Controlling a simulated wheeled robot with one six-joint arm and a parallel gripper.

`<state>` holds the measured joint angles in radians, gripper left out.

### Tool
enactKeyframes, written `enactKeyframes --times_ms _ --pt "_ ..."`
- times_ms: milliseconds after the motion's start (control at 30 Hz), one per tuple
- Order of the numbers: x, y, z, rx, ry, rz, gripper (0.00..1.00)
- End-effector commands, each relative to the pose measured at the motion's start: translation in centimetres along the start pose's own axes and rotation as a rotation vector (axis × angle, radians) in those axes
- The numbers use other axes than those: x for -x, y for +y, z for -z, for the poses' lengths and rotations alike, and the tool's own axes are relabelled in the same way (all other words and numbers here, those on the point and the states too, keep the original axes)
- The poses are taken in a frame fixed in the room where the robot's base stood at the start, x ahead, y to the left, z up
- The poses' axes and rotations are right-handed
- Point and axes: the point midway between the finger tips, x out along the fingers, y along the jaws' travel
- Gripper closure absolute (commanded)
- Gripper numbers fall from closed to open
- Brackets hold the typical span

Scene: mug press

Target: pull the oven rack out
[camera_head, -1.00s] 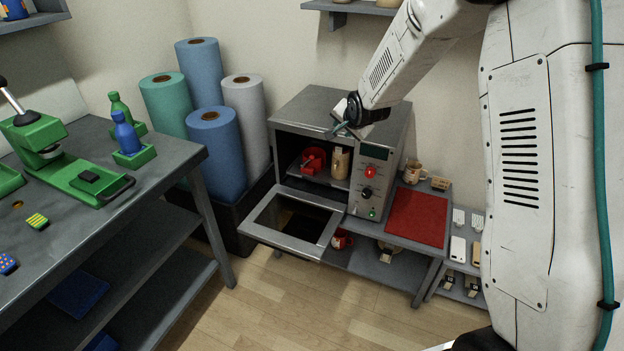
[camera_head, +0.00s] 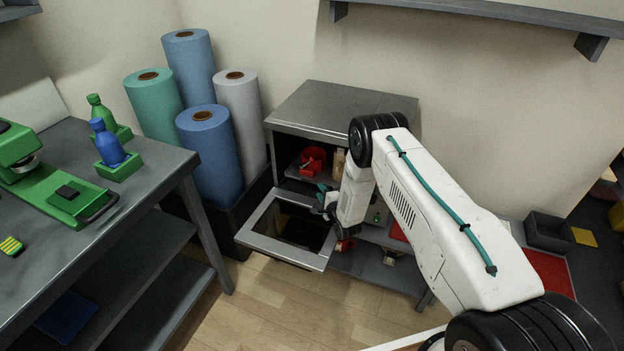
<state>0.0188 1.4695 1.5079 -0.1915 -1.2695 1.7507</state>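The grey oven (camera_head: 330,108) stands on a low metal bench against the wall. Its door (camera_head: 262,243) hangs open and flat toward the front, with a dark window in it. Inside, the oven rack (camera_head: 292,172) carries a red object (camera_head: 313,159) and a tan cylinder (camera_head: 339,163). My gripper (camera_head: 322,202) is in front of the oven opening, above the open door. My arm hides the right part of the oven and its control panel. The fingers are small and partly hidden, so I cannot tell their opening or any contact with the rack.
Large blue, green and grey rolls (camera_head: 210,150) stand in a dark bin left of the oven. A grey workbench (camera_head: 170,165) with a green press is at the left. A wall shelf (camera_head: 480,20) is above. The wooden floor (camera_head: 270,310) in front is clear.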

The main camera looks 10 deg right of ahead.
Motion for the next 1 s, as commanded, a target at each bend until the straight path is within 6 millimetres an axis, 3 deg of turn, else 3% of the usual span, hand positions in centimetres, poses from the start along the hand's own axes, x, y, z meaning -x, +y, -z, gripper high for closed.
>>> enactKeyframes --times_ms 500,867,1000 --pt "-7.0 0.1 -0.4 -0.001 -0.004 0.002 0.68" --pt "-7.5 0.1 -0.1 -0.001 -0.001 0.0 0.68" --pt "-7.5 0.1 -0.1 -0.001 -0.001 0.0 1.0"
